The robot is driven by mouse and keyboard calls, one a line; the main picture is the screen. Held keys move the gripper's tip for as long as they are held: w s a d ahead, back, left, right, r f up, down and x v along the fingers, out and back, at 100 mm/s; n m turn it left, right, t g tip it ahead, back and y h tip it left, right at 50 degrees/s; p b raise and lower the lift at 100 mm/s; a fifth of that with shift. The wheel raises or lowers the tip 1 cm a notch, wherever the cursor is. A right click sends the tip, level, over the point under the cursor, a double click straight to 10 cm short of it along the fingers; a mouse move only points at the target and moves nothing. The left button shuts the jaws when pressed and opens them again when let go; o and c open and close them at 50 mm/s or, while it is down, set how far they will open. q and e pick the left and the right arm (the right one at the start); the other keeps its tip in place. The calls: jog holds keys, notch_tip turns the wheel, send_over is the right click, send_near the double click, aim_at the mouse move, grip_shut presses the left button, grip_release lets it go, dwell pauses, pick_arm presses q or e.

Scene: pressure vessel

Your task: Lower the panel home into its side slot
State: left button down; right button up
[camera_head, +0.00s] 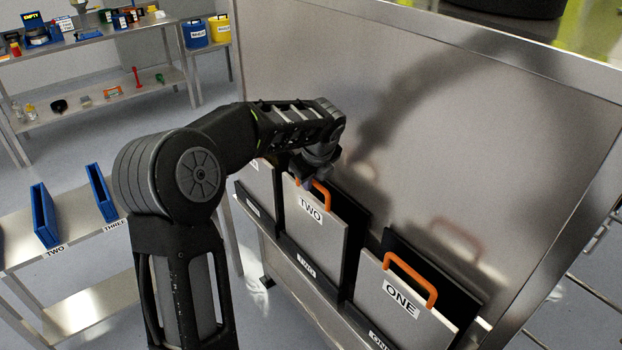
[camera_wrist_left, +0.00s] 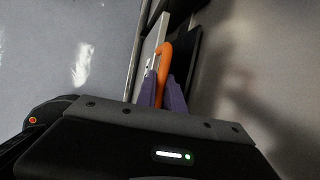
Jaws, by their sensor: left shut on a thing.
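Panel TWO (camera_head: 316,226) is a grey plate with an orange handle, standing at the middle slot in the side of the steel vessel, in front of a black backing. My left gripper (camera_head: 307,184) is at the top of this panel, its fingers shut on the orange handle. In the left wrist view the purple fingers (camera_wrist_left: 163,92) sit on both sides of the orange handle (camera_wrist_left: 164,62). The panel's lower edge is near the labelled slot ledge (camera_head: 307,266); I cannot tell whether it is fully seated. My right gripper is not in view.
Panel ONE (camera_head: 401,307) with its orange handle stands to the right, and another panel (camera_head: 257,181) to the left, partly behind my arm. A steel table (camera_head: 80,219) at left holds blue slotted holders (camera_head: 45,216). The tall vessel wall (camera_head: 430,120) rises behind the panels.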

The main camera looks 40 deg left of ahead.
pick_arm(q)
jog(key=c, duration=1.5)
grip_release()
jog(key=shift+f, duration=0.1)
jog(key=shift+o, duration=0.2)
jog(key=shift+r, duration=0.3)
jog(key=b+v, duration=0.1)
jog(key=v, duration=1.1)
jog(key=shift+r, duration=0.35)
